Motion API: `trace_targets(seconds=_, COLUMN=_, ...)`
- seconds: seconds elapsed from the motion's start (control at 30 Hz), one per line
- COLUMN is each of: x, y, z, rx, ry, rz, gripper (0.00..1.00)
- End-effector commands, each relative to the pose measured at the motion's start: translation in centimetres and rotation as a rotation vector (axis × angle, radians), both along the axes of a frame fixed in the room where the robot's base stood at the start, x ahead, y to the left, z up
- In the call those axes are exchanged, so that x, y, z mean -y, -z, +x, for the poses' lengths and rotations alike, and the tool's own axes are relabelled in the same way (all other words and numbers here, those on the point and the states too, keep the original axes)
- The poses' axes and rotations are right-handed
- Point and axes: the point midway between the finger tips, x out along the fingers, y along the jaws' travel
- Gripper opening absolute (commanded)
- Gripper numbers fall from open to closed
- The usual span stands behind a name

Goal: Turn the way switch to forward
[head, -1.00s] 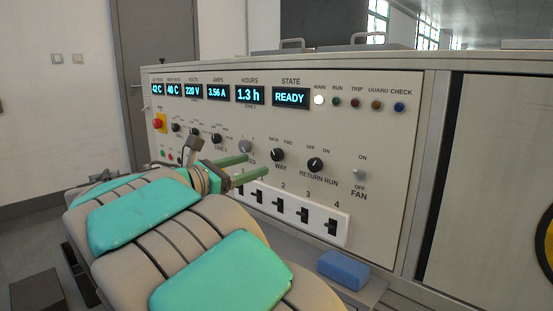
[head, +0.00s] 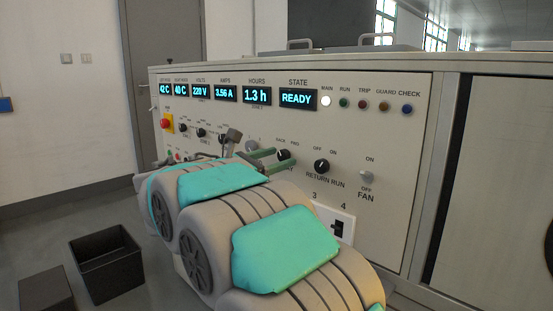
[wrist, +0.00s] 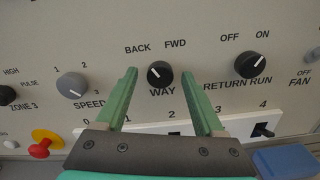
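The way switch is a round black knob (wrist: 160,74) on the grey panel, under the words BACK and FWD and above the word WAY. Its white mark points up and left, toward BACK. My gripper (wrist: 158,75) is open, with one green finger left of the knob and one right of it, and a gap on both sides. In the head view the knob (head: 284,155) is just beyond the tips of my gripper (head: 272,158). I cannot tell whether the tips reach over the knob's sides.
The return run knob (wrist: 250,64) is close on the right and the grey speed knob (wrist: 72,86) on the left. A white strip of numbered switches (wrist: 222,127) lies below. The state display (head: 297,99) reads READY. A blue block (wrist: 286,161) sits low at the right.

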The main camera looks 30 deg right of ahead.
Motion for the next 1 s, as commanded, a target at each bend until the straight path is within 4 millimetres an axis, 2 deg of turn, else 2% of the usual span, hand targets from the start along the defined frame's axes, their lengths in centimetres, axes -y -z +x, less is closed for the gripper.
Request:
trace_targets(seconds=0.07, x=-0.01, y=0.01, z=0.00, rx=0.000, ry=0.000, rz=0.000, gripper=0.60)
trace_targets(seconds=0.6, x=-0.02, y=0.01, z=-0.01, rx=0.000, ry=0.000, rz=0.000, gripper=0.00)
trace_targets(seconds=1.0, x=0.05, y=0.01, z=-0.02, rx=0.021, ry=0.002, rz=0.008, gripper=0.00)
